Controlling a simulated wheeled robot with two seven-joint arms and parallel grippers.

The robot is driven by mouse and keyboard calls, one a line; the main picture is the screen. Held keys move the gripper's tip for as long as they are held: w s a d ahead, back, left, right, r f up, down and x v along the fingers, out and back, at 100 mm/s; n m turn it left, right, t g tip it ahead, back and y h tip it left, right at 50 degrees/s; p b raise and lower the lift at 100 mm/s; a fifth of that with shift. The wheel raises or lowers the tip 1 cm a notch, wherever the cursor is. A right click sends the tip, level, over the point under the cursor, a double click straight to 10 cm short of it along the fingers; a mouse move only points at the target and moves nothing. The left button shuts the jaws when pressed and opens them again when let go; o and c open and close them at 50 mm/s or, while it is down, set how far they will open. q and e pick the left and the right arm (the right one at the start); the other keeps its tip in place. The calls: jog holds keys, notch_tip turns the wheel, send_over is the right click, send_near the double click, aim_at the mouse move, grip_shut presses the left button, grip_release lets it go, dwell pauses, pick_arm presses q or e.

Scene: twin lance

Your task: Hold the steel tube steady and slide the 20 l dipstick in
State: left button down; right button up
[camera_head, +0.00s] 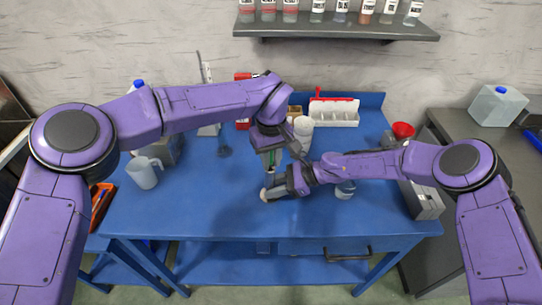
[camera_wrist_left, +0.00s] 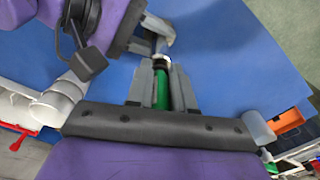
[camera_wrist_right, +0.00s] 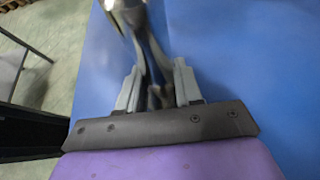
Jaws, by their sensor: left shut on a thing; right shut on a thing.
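My left gripper (camera_head: 270,160) points down over the middle of the blue bench and is shut on a thin green piece, seemingly the dipstick (camera_wrist_left: 160,90). My right gripper (camera_head: 277,189) is just below it, shut on the steel tube (camera_wrist_right: 128,8), which shows shiny and blurred in the right wrist view. A pale rounded end (camera_head: 265,194) shows at the right gripper's tips. In the left wrist view, the green piece's far end meets or nearly meets a pale ring (camera_wrist_left: 160,59) by the right gripper's fingers. I cannot tell whether the dipstick is inside the tube.
A clear jug (camera_head: 143,173) stands at the left of the bench (camera_head: 200,212). A jar (camera_head: 345,189) stands under my right arm. A grey box (camera_head: 425,202) is at right. The bench's front left is clear.

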pick_arm(q)
jog(key=shift+f, duration=0.85)
jog(key=c, duration=0.9)
grip_release()
jog(key=shift+r, duration=0.1)
notch_tip(320, 180, up, 12)
jog(key=shift+f, duration=0.1)
pick_arm(e)
jog(key=o, duration=0.9)
